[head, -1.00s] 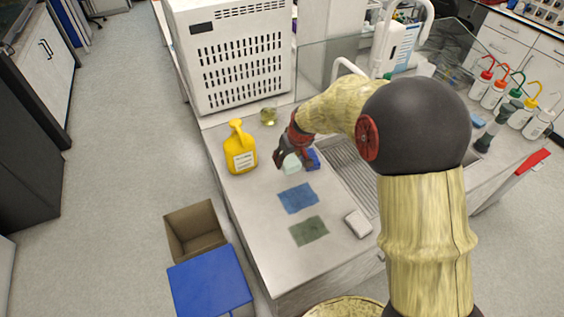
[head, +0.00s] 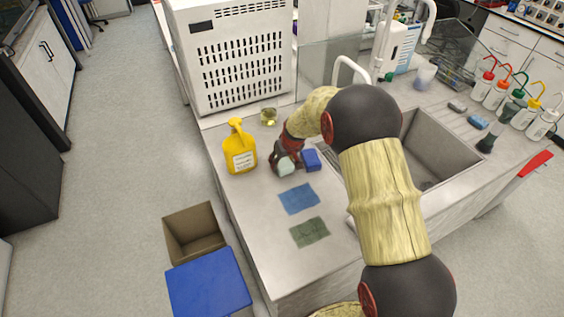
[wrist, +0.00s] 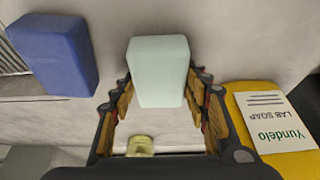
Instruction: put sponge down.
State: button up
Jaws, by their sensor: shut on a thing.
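A pale mint sponge (wrist: 160,72) sits between the fingers of my gripper (wrist: 163,112) in the wrist view. My gripper is shut on it. In the head view, my gripper (head: 285,162) is low over the counter (head: 256,205), with the pale sponge (head: 286,169) at its tips. Whether the sponge touches the counter I cannot tell. A blue sponge (head: 311,160) lies just right of my gripper; in the wrist view the blue sponge (wrist: 55,55) is at the left, apart from the pale one.
A yellow lab soap bottle (head: 240,150) stands close left of my gripper. A small beaker (head: 268,115) is behind. Blue (head: 298,198) and green (head: 310,232) cloths lie nearer. The sink (head: 430,150) is right, partly behind my arm. A cardboard box (head: 194,232) stands on the floor.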

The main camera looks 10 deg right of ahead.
jog(key=shift+s+f+b, duration=0.15)
jog(key=shift+f+b, duration=0.2)
jog(key=shift+b, duration=0.05)
jog(key=o, duration=1)
jog(key=shift+f, duration=0.2)
jog(key=shift+r, duration=0.15)
